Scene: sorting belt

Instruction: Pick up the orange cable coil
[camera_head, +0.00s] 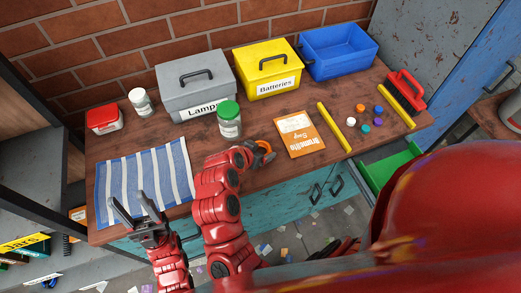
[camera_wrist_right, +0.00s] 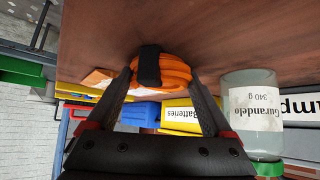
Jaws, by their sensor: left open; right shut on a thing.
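The orange cable coil (camera_head: 266,147) shows only in part in the head view, at the tip of my right arm near the table's front edge. In the right wrist view the coil (camera_wrist_right: 176,75), bound with a black strap, sits between the fingers of my right gripper (camera_wrist_right: 165,82), which is shut on it. I cannot tell whether the coil still touches the table. My right gripper (camera_head: 259,156) is mostly hidden by its own arm in the head view. My left gripper (camera_head: 134,211) is open and empty, at the front edge by the striped cloth.
A green-lidded jar (camera_head: 229,124) stands just behind my right arm. A Brunello soup packet (camera_head: 298,134) lies right of the coil. Grey (camera_head: 195,90), yellow (camera_head: 268,75) and blue (camera_head: 338,52) boxes stand along the back. The striped cloth (camera_head: 147,180) covers the left front.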

